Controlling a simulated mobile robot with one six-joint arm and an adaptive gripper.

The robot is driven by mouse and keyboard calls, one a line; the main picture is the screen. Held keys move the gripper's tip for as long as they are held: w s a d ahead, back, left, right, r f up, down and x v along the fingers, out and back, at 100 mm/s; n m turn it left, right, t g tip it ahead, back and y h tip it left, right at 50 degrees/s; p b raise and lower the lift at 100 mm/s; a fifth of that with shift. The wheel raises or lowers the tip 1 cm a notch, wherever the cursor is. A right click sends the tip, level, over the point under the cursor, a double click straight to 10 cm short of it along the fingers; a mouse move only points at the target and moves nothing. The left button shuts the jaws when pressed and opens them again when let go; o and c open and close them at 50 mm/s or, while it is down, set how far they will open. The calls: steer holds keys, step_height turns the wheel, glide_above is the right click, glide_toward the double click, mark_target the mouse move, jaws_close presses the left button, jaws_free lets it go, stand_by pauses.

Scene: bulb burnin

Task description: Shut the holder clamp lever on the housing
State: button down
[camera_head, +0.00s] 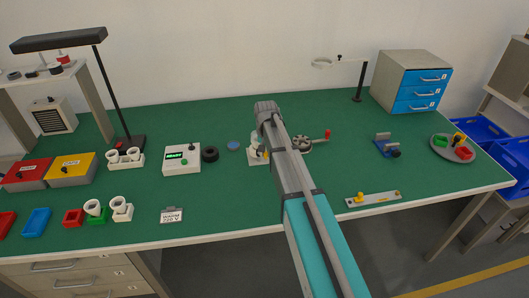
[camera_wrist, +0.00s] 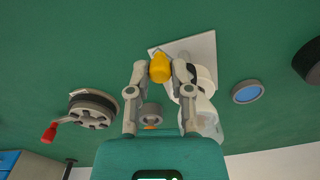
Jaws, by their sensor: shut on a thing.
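The white housing stands on a pale square base plate (camera_wrist: 200,50) on the green bench. Its white body (camera_wrist: 203,112) shows in the wrist view, right of my fingers and partly hidden by them. In the head view the housing (camera_head: 254,156) is mostly behind my arm. My gripper (camera_wrist: 160,75) is shut on a yellow knob (camera_wrist: 160,66), which appears to be the end of the clamp lever. The lever's shaft is hidden, so I cannot tell its angle. A grey round part (camera_wrist: 150,115) shows between my fingers.
A crank wheel with a red handle (camera_wrist: 88,112) stands left of my gripper in the wrist view. A blue disc (camera_wrist: 247,92) and a black ring (camera_head: 210,154) lie on the other side. A white meter box (camera_head: 182,159) stands farther left in the head view.

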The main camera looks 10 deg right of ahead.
steer(key=c, duration=0.5)
jaws_free()
steer(key=shift+c, duration=0.2)
steer(key=s+d+r+n+p, duration=0.1)
steer(key=s, duration=1.1)
steer(key=s+r+n+p, duration=0.2)
steer(key=s, duration=1.1)
steer(key=shift+s+d, duration=0.3)
steer(key=shift+d, duration=0.1)
